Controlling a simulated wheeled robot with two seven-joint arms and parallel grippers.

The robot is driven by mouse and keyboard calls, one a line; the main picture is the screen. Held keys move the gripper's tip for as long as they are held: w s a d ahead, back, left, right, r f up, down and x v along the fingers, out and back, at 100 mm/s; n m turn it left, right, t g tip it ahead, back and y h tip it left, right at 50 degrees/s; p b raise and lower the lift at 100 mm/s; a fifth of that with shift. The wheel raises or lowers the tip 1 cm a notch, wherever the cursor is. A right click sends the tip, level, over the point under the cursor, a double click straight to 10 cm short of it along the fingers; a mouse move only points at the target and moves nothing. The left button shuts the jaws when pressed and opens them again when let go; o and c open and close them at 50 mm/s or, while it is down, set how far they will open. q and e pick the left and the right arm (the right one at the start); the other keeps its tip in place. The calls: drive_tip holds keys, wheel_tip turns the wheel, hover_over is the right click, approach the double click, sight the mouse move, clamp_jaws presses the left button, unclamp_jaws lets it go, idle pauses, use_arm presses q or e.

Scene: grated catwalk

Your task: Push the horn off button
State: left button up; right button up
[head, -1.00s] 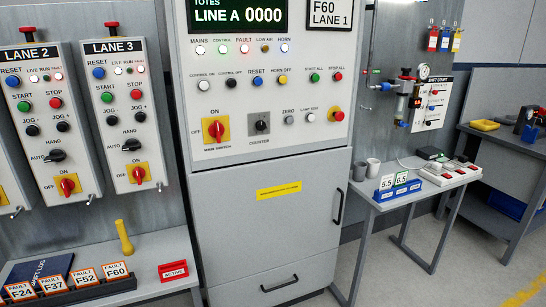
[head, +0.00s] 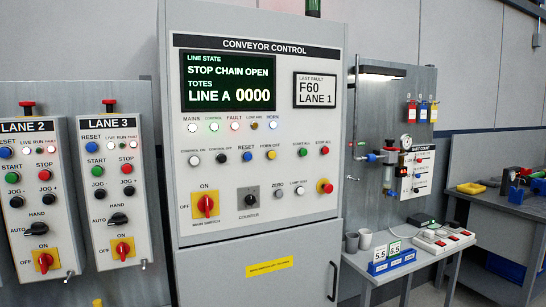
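The horn off button (head: 271,155) is a small yellow push button on the grey conveyor control cabinet (head: 212,110). It sits in the middle button row, between the blue reset button (head: 247,156) and the green start all button (head: 303,152). Above it, the horn lamp (head: 273,125) glows blue-white. The cabinet screen (head: 229,82) reads "STOP CHAIN OPEN". Neither of my grippers shows in the head view, and nothing covers the button.
Lane 2 (head: 32,200) and lane 3 (head: 112,190) boxes flank the cabinet on the left. A red and yellow main switch (head: 206,204) is below the button row. At right stand a small table with cups (head: 365,239) and a bench (head: 500,215).

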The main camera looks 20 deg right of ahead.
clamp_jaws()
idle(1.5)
